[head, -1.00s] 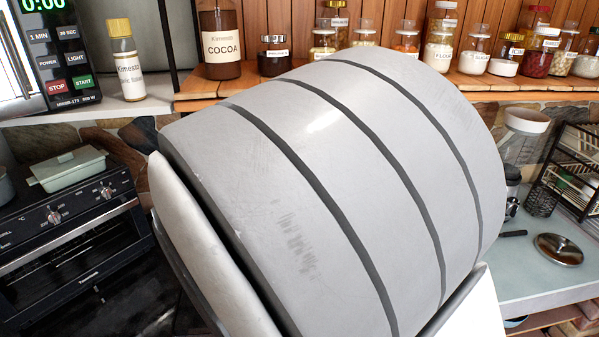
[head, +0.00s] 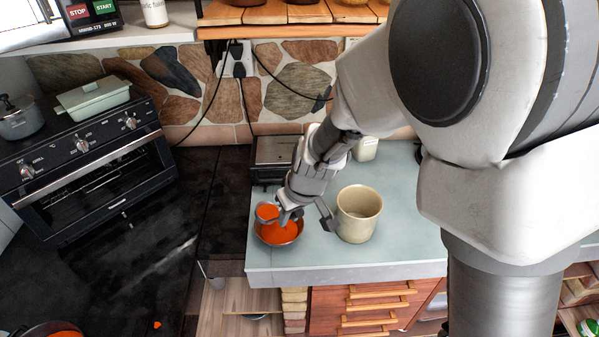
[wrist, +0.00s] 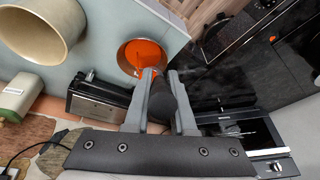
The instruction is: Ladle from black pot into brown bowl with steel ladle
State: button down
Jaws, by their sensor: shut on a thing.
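The brown bowl (head: 281,245) stands on the pale counter near its front left corner and holds orange liquid. My gripper (head: 290,213) is shut on the steel ladle (head: 258,209), whose scoop, with orange in it, is over the bowl's left rear side. In the wrist view a dark handle lies between my fingers (wrist: 162,80), with the brown bowl (wrist: 122,62) beyond. I cannot tell whether the scoop touches the bowl. The black pot (head: 28,330) is cut off at the lower left of the head view, with orange in it.
A tall beige pot (head: 358,215) stands right of the bowl, close to my gripper. A black and steel appliance (head: 273,155) is behind. A black oven (head: 90,165) is at the left. An orange spot (head: 157,324) lies on the dark surface.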

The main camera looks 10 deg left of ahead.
jog(key=shift+w+d+f+y, duration=0.2)
jog(key=shift+d+f+y, duration=0.1)
jog(key=shift+d, duration=0.3)
jog(key=w+d+f+y+b, duration=0.1)
jog(key=d+f+y+b, duration=0.3)
jog(key=b, duration=1.1)
jog(key=w+d+f+g+y+b, duration=0.1)
jog(key=d+f+y+b, duration=0.3)
jog(key=f+b, duration=0.5)
jog(key=w+d+f+g+y+b, duration=0.1)
jog(key=d+f+y+b, duration=0.3)
jog(key=b, duration=1.8)
jog(key=shift+w+d+f+m+y+b, duration=0.15)
jog(key=shift+w+f+m+y+b, duration=0.1)
jog(key=shift+f+y, duration=0.5)
jog(key=shift+w+d+f+m+y+b, duration=0.1)
jog(key=shift+w+f+m+y, duration=0.1)
jog(key=shift+f+y, duration=0.55)
jog(key=shift+f, duration=0.15)
